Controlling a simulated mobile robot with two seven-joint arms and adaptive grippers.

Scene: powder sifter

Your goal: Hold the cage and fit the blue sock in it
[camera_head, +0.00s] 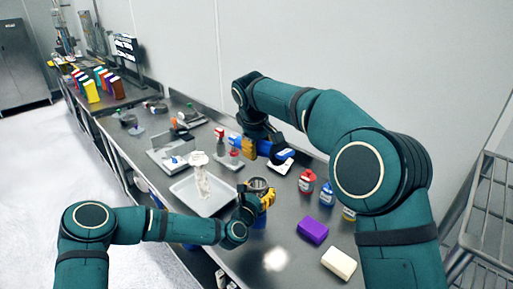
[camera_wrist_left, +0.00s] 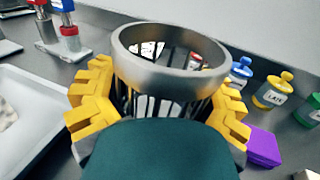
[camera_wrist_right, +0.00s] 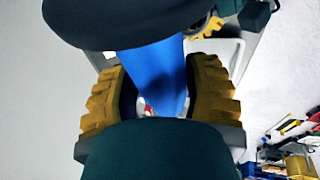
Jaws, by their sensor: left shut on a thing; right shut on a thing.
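The cage (camera_wrist_left: 172,60) is a grey metal ring with thin bars below it. My left gripper (camera_wrist_left: 158,110) is shut around it, with yellow fingers on both sides, and its ring faces up. In the head view the cage (camera_head: 258,184) is held above the table by my left gripper (camera_head: 257,199). The blue sock (camera_wrist_right: 160,75) is a long blue piece between the yellow fingers of my right gripper (camera_wrist_right: 160,100), which is shut on it. In the head view the sock (camera_head: 264,147) is held up and to the right of the cage, apart from it. The sock's far end is partly hidden.
A white tray (camera_head: 181,190) with a pale crumpled item lies left of the cage. Red (camera_head: 307,181), blue (camera_head: 327,193) and yellow-capped bottles stand to the right. A purple block (camera_head: 312,231) and a cream block (camera_head: 339,263) lie near the front. A wall is behind.

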